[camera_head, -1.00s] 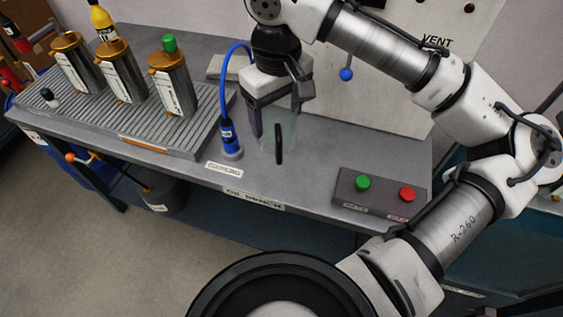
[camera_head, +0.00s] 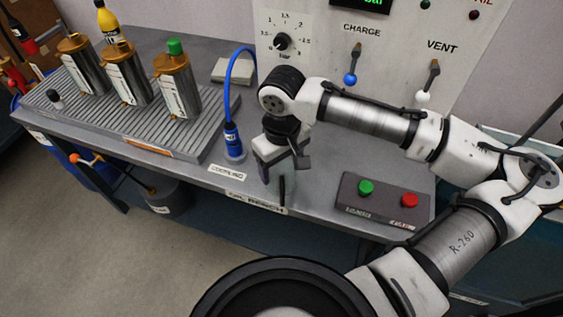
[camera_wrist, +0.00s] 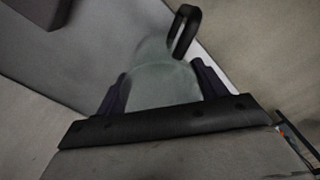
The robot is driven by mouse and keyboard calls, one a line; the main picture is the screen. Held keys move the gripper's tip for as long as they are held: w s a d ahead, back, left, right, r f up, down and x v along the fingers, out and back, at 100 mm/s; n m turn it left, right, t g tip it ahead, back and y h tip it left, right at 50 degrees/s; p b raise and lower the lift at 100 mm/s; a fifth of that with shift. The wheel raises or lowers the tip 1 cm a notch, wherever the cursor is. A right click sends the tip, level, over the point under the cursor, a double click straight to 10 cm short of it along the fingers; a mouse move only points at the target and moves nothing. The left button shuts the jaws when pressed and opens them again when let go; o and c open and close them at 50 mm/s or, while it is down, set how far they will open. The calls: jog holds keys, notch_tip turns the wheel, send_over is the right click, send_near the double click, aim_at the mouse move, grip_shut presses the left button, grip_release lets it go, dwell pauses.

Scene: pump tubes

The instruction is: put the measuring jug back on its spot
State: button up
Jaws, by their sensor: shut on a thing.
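The measuring jug (camera_wrist: 160,80) is clear, with a black handle, and shows between the two fingers in the wrist view. My gripper (camera_wrist: 162,88) is shut on it. In the head view the jug (camera_head: 283,190) is faint below my gripper (camera_head: 277,172), its dark handle towards the front edge of the bench. The jug is near the bench's front edge, by the "OIL BENCH" label. Whether its base touches anything cannot be told.
A blue coupling on a hose (camera_head: 234,143) stands left of the jug. A control box (camera_head: 382,203) with green and red buttons is to the right. Several metal cylinders (camera_head: 178,85) stand on a ribbed tray (camera_head: 130,120) at the left. A grey pad (camera_head: 233,70) lies behind.

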jog(key=o, duration=0.5)
jog(key=shift+f, duration=0.15)
jog(key=o, duration=0.5)
notch_tip(320, 180, up, 12)
jog(key=shift+r, duration=0.25)
